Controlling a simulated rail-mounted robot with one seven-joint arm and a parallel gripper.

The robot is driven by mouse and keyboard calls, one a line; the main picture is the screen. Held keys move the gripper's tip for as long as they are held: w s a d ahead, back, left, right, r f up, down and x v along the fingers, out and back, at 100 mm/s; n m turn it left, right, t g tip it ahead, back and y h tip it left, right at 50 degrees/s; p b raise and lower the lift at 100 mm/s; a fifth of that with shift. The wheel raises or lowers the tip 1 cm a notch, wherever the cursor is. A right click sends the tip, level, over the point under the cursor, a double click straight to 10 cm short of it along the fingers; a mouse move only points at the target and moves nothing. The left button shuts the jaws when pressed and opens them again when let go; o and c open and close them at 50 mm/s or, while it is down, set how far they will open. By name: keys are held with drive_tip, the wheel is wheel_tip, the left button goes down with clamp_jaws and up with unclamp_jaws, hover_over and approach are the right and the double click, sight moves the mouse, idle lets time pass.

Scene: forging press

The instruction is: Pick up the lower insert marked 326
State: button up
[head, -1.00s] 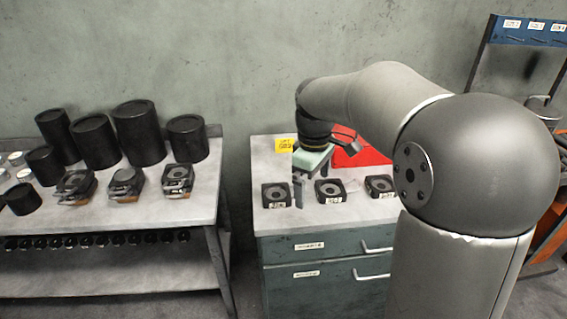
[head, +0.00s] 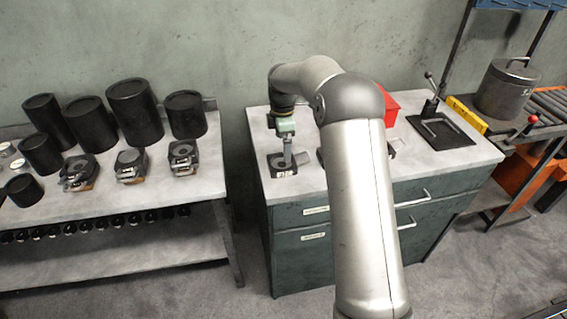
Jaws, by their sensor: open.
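A dark square insert block (head: 275,164) with a round recess and a white label lies on the grey cabinet top (head: 350,177). The label is too small to read surely, so I cannot confirm it is 326. My gripper (head: 288,160) points down over this block, open, its fingers overlapping the block in the head view. I cannot tell whether they touch it. The other inserts to the right are mostly hidden behind my arm; only a dark edge (head: 320,155) shows.
A red box (head: 389,102) stands behind my arm. A black plate with a lever (head: 441,133) lies further right. On the left table are black cylinders (head: 135,110) and several die blocks (head: 131,164). A lidded grey pot (head: 503,92) stands at right.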

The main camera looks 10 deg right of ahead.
sight(283, 164)
wheel_tip(283, 164, down, 7)
drive_tip(key=shift+d+f+p, duration=0.1)
drive_tip(key=shift+f+p, duration=0.05)
drive_tip(key=shift+p, duration=0.8)
drive_tip(key=c, duration=1.6)
drive_tip(key=shift+w, duration=0.15)
drive_tip(key=c, duration=0.4)
drive_tip(key=shift+o, duration=0.2)
drive_tip(key=shift+r, duration=0.25)
